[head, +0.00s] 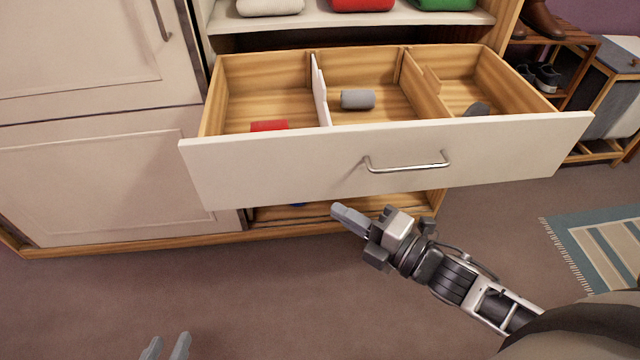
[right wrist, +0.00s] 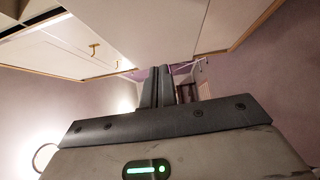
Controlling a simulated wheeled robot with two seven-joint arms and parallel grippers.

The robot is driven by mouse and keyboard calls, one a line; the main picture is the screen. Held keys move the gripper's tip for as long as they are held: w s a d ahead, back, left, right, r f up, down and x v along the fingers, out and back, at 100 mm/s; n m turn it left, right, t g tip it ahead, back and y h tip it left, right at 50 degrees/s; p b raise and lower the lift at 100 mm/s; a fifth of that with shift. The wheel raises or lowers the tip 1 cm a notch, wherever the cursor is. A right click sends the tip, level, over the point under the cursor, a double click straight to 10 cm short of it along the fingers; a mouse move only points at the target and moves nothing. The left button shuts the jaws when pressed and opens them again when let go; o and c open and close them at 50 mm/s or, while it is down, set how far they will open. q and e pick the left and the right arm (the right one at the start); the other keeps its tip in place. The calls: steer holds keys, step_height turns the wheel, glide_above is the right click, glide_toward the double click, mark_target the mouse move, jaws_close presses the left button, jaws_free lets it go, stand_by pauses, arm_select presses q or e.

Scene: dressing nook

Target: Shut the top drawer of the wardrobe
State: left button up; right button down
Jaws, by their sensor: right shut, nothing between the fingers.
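The top drawer (head: 240,172) of the wardrobe (head: 90,160) is pulled well out, with a white front and wooden inside. Its metal bar handle (head: 405,166) is right of the front's middle. A red item (head: 268,126), a grey roll (head: 357,99) and a dark grey item (head: 476,109) lie in its three compartments. My right gripper (head: 338,212) is shut and empty, below and in front of the drawer front in the head view; its closed fingers also show in the right wrist view (right wrist: 157,85). My left gripper (head: 166,346) is at the bottom edge, its fingers apart, away from the drawer.
A shelf (head: 340,22) with folded white, red and green cloths is above the drawer. A lower opening with something blue (head: 297,205) shows beneath it. A shoe rack (head: 565,60) stands right, and a striped rug (head: 600,245) lies on the floor. Floor in front is clear.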

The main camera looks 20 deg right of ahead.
mark_target(304, 175)
steer(key=w, duration=0.2)
steer(key=w+a, duration=0.1)
steer(key=w, duration=0.4)
steer(key=shift+w+a, duration=0.1)
steer(key=shift+a, duration=0.2)
steer(key=shift+w+d, duration=0.15)
steer(key=shift+w, duration=0.4)
steer(key=shift+w, duration=0.1)
